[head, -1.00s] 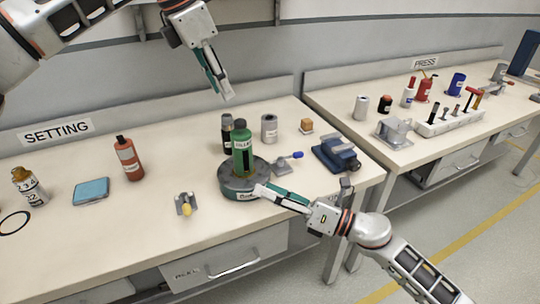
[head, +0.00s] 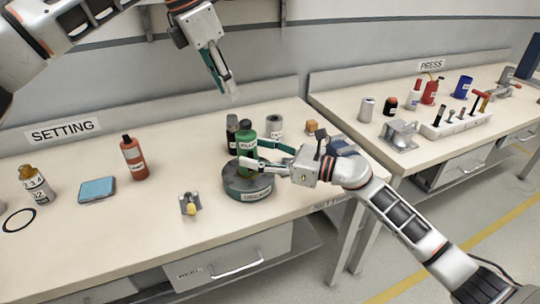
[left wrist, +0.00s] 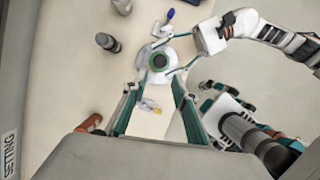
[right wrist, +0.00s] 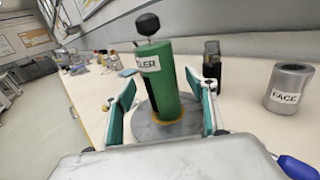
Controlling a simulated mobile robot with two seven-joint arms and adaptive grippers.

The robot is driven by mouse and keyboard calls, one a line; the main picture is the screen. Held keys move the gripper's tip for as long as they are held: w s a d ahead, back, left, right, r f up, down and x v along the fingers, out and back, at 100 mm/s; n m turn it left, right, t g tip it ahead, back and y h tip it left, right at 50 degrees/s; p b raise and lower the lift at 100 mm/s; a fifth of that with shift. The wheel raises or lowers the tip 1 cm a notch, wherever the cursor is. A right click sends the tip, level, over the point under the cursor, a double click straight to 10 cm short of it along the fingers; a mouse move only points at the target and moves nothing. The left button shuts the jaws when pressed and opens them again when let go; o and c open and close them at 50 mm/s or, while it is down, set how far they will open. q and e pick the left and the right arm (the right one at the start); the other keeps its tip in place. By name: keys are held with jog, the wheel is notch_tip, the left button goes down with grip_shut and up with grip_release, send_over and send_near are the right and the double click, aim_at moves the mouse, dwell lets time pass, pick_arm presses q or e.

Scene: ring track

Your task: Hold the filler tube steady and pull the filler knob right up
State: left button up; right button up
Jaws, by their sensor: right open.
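The green filler tube (head: 247,137) stands upright on a round grey base (head: 246,184) on the setting bench. In the right wrist view the tube (right wrist: 156,85) carries a label, and the round black filler knob (right wrist: 148,24) sits above its top. My right gripper (head: 255,156) is open, with one finger on each side of the tube; in the right wrist view gaps show between fingers and tube. My left gripper (head: 234,96) is empty, raised above and behind the tube. In the left wrist view its fingers (left wrist: 157,92) are apart, with the tube top (left wrist: 158,62) beyond them.
A dark bottle (head: 232,132) stands close behind the tube, and a grey cylinder (head: 275,126) stands behind right. A small bracket with a yellow part (head: 190,205) lies front left. An orange bottle (head: 133,158) and blue pad (head: 97,190) are farther left. Bench between is clear.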

aim_at(256, 152)
jog(key=shift+x, duration=1.5)
